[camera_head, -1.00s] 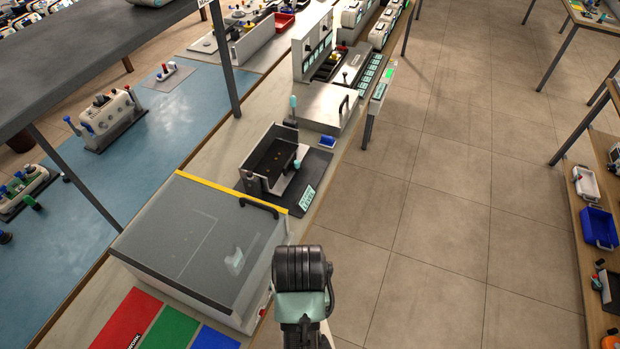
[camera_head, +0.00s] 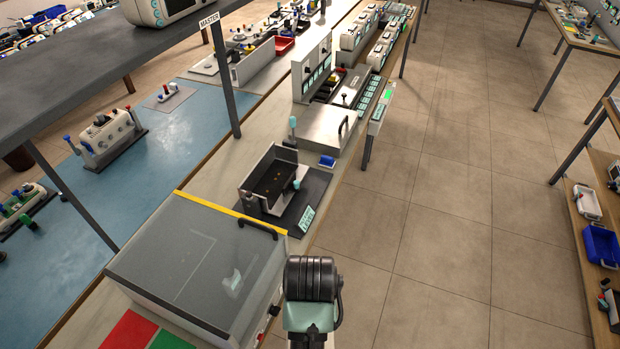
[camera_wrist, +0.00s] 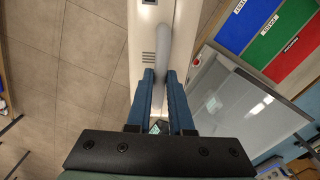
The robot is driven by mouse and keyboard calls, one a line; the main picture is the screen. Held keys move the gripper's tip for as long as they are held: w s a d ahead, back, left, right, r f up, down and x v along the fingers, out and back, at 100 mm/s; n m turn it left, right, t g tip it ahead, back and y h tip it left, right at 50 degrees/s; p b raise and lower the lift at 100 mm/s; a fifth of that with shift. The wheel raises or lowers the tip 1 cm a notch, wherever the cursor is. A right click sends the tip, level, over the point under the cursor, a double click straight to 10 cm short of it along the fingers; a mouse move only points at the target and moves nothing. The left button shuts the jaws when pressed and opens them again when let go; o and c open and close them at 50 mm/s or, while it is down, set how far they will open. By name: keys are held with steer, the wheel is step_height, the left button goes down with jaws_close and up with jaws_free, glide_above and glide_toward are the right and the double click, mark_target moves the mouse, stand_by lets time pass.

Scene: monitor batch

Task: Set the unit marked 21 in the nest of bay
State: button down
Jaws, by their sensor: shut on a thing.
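In the wrist view my gripper (camera_wrist: 160,78) has its two blue fingers closed on the grey handle of a white unit (camera_wrist: 147,38). The unit's pale body extends beyond the fingertips to the top of the picture. In the head view only my arm shows at the bottom; gripper and unit are hidden. A dark, open-topped fixture (camera_head: 268,172) stands on the bench, with light side walls, upright levers and a label plate (camera_head: 306,219) too small to read. It looks empty.
A grey-lidded box (camera_head: 190,260) with a yellow edge strip stands on the bench nearer me. A silver box (camera_head: 325,130) and a small blue item (camera_head: 327,161) are beyond the fixture. Floor right of the bench is clear up to a wooden shelf (camera_head: 590,215).

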step_height(320, 180, down, 16)
steer(key=b, duration=1.5)
steer(key=shift+w, duration=0.1)
